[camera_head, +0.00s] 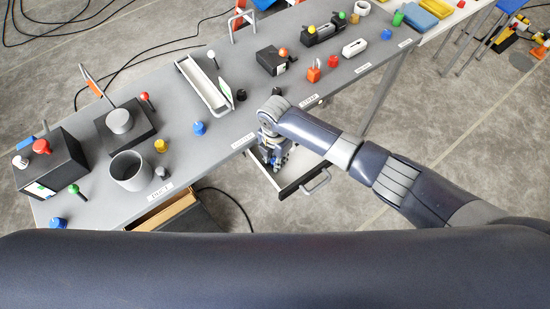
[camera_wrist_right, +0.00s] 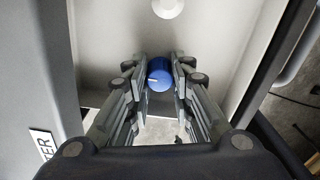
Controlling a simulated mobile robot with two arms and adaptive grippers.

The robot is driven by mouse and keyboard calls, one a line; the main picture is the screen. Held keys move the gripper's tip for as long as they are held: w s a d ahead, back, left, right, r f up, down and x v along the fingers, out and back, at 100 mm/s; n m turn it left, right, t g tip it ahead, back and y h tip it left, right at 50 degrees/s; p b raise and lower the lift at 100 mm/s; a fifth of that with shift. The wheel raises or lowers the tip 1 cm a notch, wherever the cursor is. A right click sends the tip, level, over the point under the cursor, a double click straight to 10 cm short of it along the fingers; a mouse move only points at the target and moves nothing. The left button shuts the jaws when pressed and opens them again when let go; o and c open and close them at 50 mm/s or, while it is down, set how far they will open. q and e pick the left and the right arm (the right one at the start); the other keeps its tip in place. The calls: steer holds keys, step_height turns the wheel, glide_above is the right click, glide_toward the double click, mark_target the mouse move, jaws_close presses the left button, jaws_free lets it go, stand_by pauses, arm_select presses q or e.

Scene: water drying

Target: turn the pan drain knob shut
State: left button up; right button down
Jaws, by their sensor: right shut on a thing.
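The drain knob (camera_wrist_right: 159,77) is a blue round knob with a white line mark on its face, in the upper middle of the right wrist view. My right gripper (camera_wrist_right: 160,70) has one finger on each side of the knob and is shut on it. In the head view my right gripper (camera_head: 273,157) reaches down into the pale pan (camera_head: 291,181) at the table's front edge. The knob is mostly hidden by the fingers there. A white round piece (camera_wrist_right: 168,7) shows in the pan at the top of the right wrist view. My left gripper is not in view.
The grey table (camera_head: 185,159) carries a grey cup (camera_head: 131,172), a white trough (camera_head: 204,84) and several coloured knobs and boxes. A metal handle (camera_head: 318,182) sticks out from the pan's front. An open drawer (camera_head: 164,212) is at the left; open floor lies right.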

steer(key=shift+n, duration=0.3)
steer(key=c, duration=1.7)
jaws_free()
steer(key=shift+o, duration=0.2)
steer(key=shift+r, duration=0.1)
step_height(320, 180, up, 12)
